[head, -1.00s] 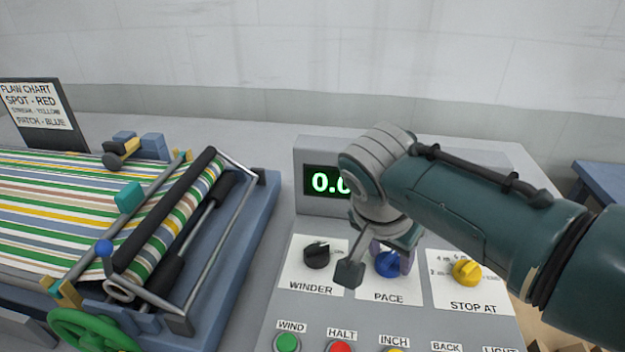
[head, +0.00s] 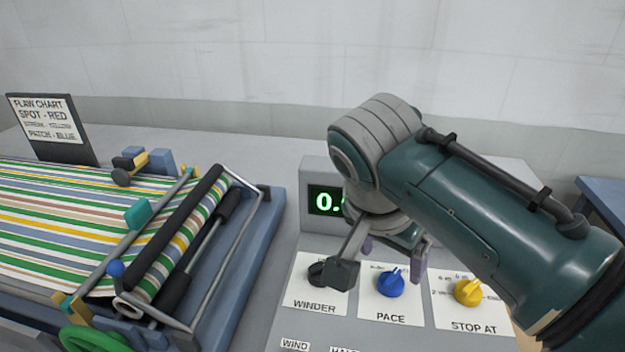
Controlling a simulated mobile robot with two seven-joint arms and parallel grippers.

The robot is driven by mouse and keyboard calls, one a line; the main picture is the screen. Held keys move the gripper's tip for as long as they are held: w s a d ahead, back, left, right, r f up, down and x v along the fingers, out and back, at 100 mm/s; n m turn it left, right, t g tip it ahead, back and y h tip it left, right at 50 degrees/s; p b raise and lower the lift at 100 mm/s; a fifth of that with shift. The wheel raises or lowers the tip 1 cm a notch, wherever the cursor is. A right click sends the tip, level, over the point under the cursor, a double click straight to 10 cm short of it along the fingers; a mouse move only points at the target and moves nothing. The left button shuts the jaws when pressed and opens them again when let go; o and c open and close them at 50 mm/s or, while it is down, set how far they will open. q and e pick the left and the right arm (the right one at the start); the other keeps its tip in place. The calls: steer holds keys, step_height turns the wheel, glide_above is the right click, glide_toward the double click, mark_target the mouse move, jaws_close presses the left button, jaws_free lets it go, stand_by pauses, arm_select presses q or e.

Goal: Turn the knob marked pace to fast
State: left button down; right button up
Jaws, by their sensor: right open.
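The blue pace knob (head: 390,284) sits on a white plate marked PACE on the grey control panel. Its pointer is tilted up and slightly right; the scale marks around it are partly hidden and too small to read. My right gripper (head: 393,262) is open just above and behind the knob, with a purple finger on each side. It looks apart from the knob and holds nothing. My left gripper is not in view.
The yellow stop-at knob (head: 468,292) is close on the right. A green digital display (head: 324,201) stands behind, partly hidden.

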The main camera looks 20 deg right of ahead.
steer(key=shift+v, duration=1.6)
steer(key=shift+s, duration=0.1)
